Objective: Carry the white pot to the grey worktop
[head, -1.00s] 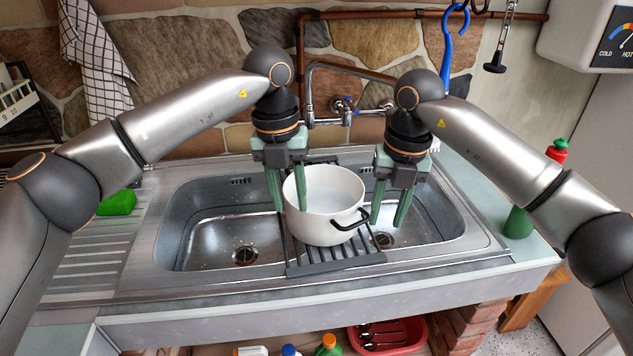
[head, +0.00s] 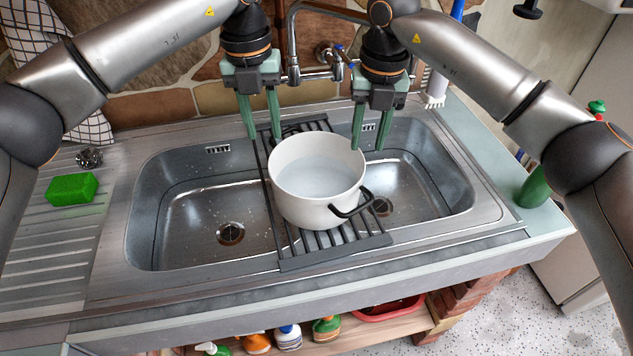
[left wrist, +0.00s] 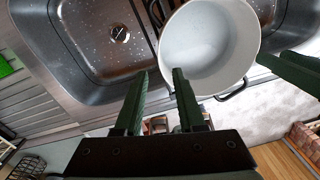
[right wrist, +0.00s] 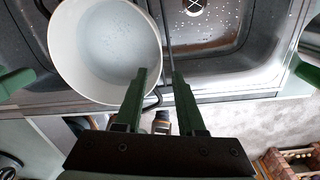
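The white pot (head: 318,200) stands upright on a dark slatted rack (head: 298,262) across the sink's divider. It looks to hold clear liquid. Its black handle (head: 352,204) faces front right; a dark loop behind the rim may be the other handle. My left gripper (head: 263,132) is open and empty at the pot's back left. My right gripper (head: 369,142) is open and empty at its back right. The pot also shows in the left wrist view (left wrist: 208,48) and the right wrist view (right wrist: 104,50). A pale grey worktop (head: 465,125) runs right of the sink.
A green sponge (head: 72,189) and a steel scourer (head: 89,157) lie on the left drainer. The tap (head: 318,72) stands behind the pot. A green bottle (head: 533,188) stands on the right worktop, and a white brush (head: 435,90) at its back. Bottles sit below.

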